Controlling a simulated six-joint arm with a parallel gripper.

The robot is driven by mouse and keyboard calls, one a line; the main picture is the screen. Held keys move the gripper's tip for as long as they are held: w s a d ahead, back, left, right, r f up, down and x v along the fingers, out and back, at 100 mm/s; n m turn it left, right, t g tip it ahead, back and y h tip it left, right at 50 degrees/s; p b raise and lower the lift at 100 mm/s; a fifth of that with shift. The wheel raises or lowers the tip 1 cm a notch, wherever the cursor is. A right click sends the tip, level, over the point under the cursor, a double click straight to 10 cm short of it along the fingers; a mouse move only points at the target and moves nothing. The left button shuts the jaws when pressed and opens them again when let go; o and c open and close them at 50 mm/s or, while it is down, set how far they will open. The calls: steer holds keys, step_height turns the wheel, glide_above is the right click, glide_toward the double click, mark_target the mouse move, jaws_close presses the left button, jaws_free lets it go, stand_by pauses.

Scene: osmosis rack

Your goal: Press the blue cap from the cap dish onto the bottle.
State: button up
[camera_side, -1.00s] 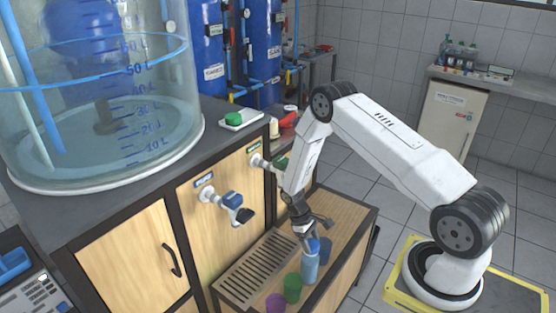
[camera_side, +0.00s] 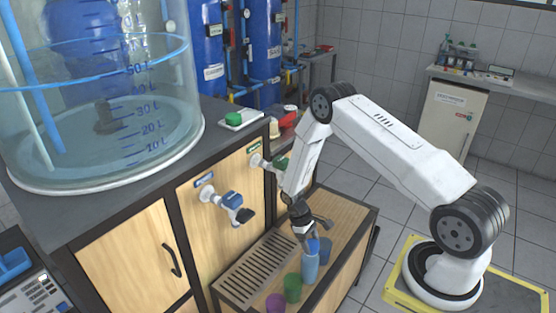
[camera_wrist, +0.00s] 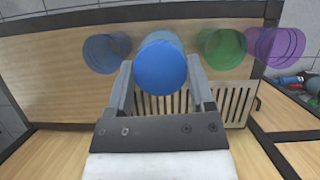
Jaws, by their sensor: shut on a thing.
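My gripper (camera_side: 308,238) is shut on the blue cap (camera_wrist: 160,70), which sits between the two fingers in the wrist view. In the side view the blue cap (camera_side: 313,245) is at the top of the light blue bottle (camera_side: 310,268). The bottle stands upright on the low wooden bench. The cap and bottle mouth appear to touch, but I cannot tell whether the cap is seated. The cap hides most of the bottle in the wrist view. The white dish (camera_side: 252,117) on the dark counter holds a green cap (camera_side: 233,118).
A blue cup (camera_side: 326,250) stands close beside the bottle. A green cup (camera_side: 292,288) and a purple cup (camera_side: 275,303) stand on its other side. A slatted drain grate (camera_side: 255,268) lies to the left. Taps (camera_side: 235,207) jut out from the cabinet front above.

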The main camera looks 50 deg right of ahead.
stand_by(0.3)
steer(key=o, duration=1.2)
steer(key=shift+r, duration=0.15)
steer(key=shift+r, duration=2.9)
